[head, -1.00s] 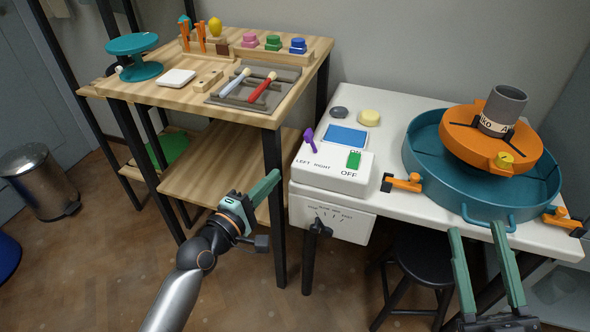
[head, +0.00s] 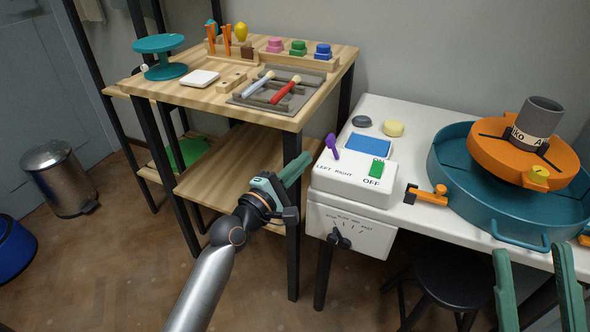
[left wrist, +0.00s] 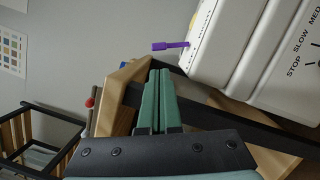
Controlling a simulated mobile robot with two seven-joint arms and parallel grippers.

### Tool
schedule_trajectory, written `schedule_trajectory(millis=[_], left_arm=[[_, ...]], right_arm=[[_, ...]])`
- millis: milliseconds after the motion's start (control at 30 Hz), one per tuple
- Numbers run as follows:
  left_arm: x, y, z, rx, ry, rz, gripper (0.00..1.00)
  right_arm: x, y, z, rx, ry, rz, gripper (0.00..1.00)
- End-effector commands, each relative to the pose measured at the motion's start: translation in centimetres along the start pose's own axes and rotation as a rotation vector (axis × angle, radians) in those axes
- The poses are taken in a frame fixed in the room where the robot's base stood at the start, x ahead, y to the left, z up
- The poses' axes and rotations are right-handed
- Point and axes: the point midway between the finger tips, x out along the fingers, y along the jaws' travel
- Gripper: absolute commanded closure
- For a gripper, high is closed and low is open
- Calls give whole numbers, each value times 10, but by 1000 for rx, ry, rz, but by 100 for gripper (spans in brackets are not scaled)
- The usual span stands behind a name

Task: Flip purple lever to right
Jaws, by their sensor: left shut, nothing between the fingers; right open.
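The purple lever (head: 332,145) stands on the top of a white control box (head: 350,185), at its left end above the printed words LEFT and RIGHT. It leans to the left in the head view. It also shows in the left wrist view (left wrist: 171,45), sticking out from the box beyond my fingertips. My left gripper (head: 298,168) is shut and empty, left of the box and a little below the lever, apart from both. Its closed green fingers fill the middle of the left wrist view (left wrist: 158,100). My right gripper (head: 535,270) is open and empty at the lower right, in front of the white table.
A green switch (head: 376,168) marked ON/OFF sits right of the lever. A black knob (head: 340,240) is on the box front. A teal basin (head: 450,175) with an orange wheel stands on the right. The wooden table (head: 215,98) with tools is close behind my left gripper.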

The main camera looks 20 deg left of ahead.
Motion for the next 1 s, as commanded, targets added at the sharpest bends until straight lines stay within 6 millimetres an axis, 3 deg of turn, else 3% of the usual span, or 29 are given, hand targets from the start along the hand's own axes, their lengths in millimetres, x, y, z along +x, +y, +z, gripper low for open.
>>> schedule_trajectory(millis=[200, 400, 1000], left_arm=[[36, -1, 0, 0, -1, 1, 100], [53, -1, 0, -1, -1, -1, 100], [57, 0, 1, 8, 0, -4, 100]], right_arm=[[-4, -2, -3, 0, 32, 0, 50], [-7, -4, 2, 11, 21, -3, 50], [-5, -4, 0, 10, 22, -9, 50]])
